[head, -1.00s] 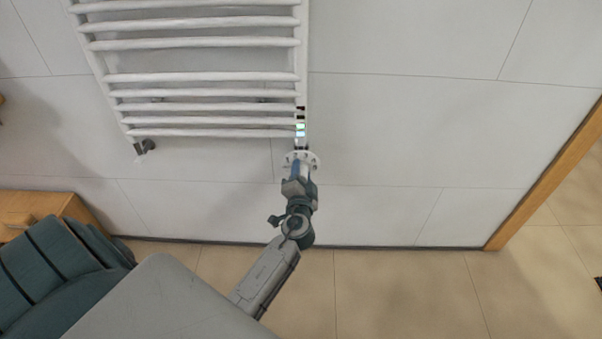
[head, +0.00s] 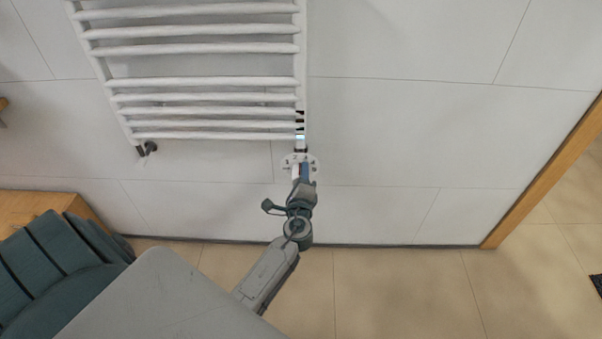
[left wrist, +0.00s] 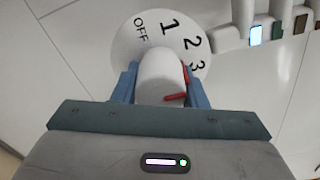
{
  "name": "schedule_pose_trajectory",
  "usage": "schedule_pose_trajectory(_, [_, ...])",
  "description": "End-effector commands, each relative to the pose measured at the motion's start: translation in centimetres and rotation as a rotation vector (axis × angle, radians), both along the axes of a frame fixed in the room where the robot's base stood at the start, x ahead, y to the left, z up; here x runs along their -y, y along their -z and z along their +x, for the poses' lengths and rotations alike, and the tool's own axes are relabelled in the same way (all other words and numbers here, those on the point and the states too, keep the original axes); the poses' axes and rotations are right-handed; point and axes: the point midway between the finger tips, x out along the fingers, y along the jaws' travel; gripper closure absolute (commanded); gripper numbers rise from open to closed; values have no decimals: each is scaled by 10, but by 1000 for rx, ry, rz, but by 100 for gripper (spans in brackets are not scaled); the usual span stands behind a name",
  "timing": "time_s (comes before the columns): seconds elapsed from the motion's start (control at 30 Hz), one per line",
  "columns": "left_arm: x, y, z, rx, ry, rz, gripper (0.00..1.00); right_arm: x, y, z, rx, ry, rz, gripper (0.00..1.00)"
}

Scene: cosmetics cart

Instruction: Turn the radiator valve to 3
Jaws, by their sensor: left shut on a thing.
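The radiator valve has a white round dial (left wrist: 142,32) with OFF, 1, 2 and 3 printed in black. The dial also shows in the head view (head: 312,162), below the radiator's lower right corner. A white knob (left wrist: 160,75) stands out from its middle. My left gripper (head: 301,174) is shut on the knob, with one blue finger on each side of it in the left wrist view (left wrist: 162,86). Red marks show at the knob's right side, close to the 3. The gripper partly hides them and the dial's lower part. My right gripper is not in view.
The white ladder radiator (head: 200,83) hangs above the valve on a tiled wall. A wooden door frame (head: 545,172) is at right.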

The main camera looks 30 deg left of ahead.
Motion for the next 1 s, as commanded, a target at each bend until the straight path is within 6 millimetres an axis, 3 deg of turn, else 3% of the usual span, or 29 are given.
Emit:
schedule_pose_trajectory(0.43, [0,2,-1,-155,2,245,84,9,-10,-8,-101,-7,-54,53])
schedule_pose_trajectory(1.0, [0,4,-1,-193,2,307,84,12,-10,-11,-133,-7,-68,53])
